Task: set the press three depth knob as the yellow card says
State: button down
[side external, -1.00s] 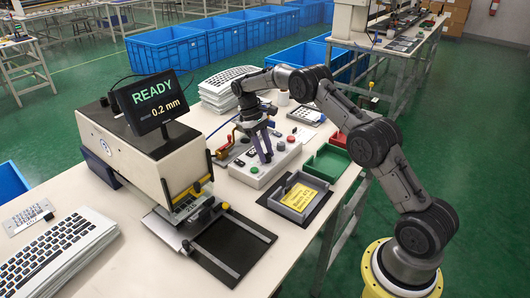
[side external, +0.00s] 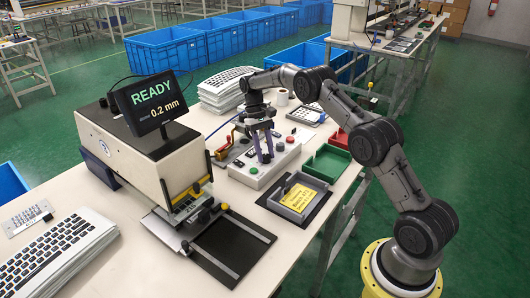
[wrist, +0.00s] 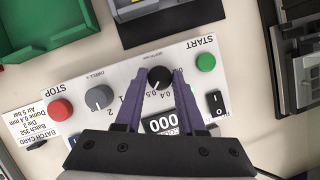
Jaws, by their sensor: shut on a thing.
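The black depth knob (wrist: 160,80) is on a white control panel (wrist: 128,70), with 0.4 and 0.5 printed close by. Its exact pointer direction is unclear. My gripper (wrist: 159,74) has its two purple fingers shut on the knob from either side. In the side view my gripper (side external: 266,160) points down at the white control box (side external: 246,177). The yellow card (side external: 302,198) lies in a grey tray (side external: 275,201) in front of the box; its small print is hard to read. The press screen (side external: 153,103) reads READY and 0.2 mm.
Around the knob are a grey knob (wrist: 99,97), a red STOP button (wrist: 60,109), a green START button (wrist: 206,62), a rocker switch (wrist: 215,103) and a counter showing 000 (wrist: 163,124). A white batch card (wrist: 24,130) lies beside STOP. A green bin (side external: 327,164) stands nearby.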

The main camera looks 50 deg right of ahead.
jog(key=c, duration=0.5)
grip_release()
jog(key=shift+r, duration=0.1)
jog(key=v, duration=0.7)
jog(key=shift+w+r, duration=0.1)
